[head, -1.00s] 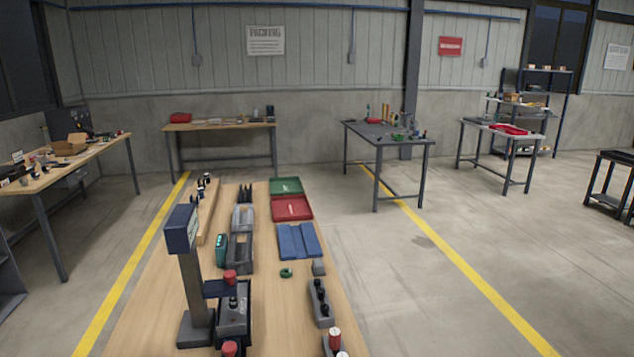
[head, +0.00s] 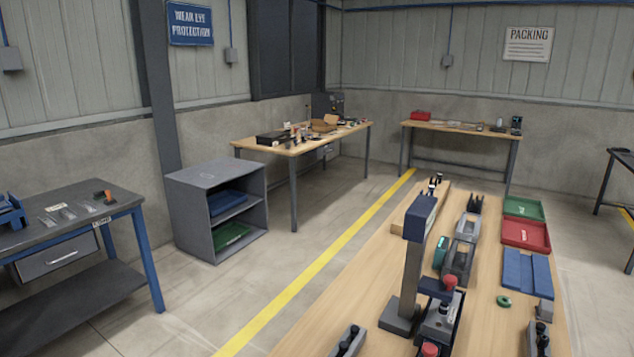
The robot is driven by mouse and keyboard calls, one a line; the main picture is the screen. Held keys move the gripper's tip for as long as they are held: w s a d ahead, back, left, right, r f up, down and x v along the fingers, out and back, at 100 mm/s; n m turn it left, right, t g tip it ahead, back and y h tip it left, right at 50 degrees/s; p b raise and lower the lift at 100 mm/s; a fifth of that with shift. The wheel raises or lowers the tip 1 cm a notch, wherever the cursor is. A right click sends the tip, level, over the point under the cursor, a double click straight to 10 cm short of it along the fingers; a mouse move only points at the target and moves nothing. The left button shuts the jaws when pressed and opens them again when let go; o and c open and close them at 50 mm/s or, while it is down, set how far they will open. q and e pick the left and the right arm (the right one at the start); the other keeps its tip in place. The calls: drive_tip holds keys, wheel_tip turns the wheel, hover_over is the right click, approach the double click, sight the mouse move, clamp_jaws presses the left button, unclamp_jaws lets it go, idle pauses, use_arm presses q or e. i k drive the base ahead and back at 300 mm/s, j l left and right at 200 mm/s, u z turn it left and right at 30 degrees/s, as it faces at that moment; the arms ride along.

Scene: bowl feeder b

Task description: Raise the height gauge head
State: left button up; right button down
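The height gauge (head: 411,268) appears to be the grey upright column with a dark blue top block, standing on a grey base on the wooden bench at the lower right of the head view. A dark blue arm (head: 436,289) juts right from the column, low down, over a dark fixture (head: 440,320). A red knob (head: 450,282) sits by the arm, and a second red knob (head: 430,349) is lower, near the picture's bottom edge.
On the wooden bench (head: 372,257) are a green tray (head: 524,208), a red tray (head: 526,233), a blue tray (head: 519,273), a green ring (head: 503,301) and grey holders. Left of a yellow floor line (head: 290,291) stand a grey cabinet (head: 216,205) and a blue-legged table (head: 77,221). The floor between is clear.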

sight(444, 291)
drive_tip(key=k+l, duration=0.1)
drive_tip(key=l, duration=0.3)
drive_tip(key=k+l+u, duration=0.15)
drive_tip(key=l, duration=0.3)
drive_tip(key=k+l, duration=0.1)
drive_tip(key=l, duration=0.3)
drive_tip(key=k+l+u, duration=0.15)
drive_tip(key=l, duration=0.25)
drive_tip(key=k+l, duration=0.15)
drive_tip(key=l, duration=0.25)
drive_tip(key=k+l+u, duration=0.1)
drive_tip(key=l, duration=0.25)
drive_tip(key=i+l+u, duration=0.1)
drive_tip(key=l+u, duration=0.3)
drive_tip(key=l, duration=0.4)
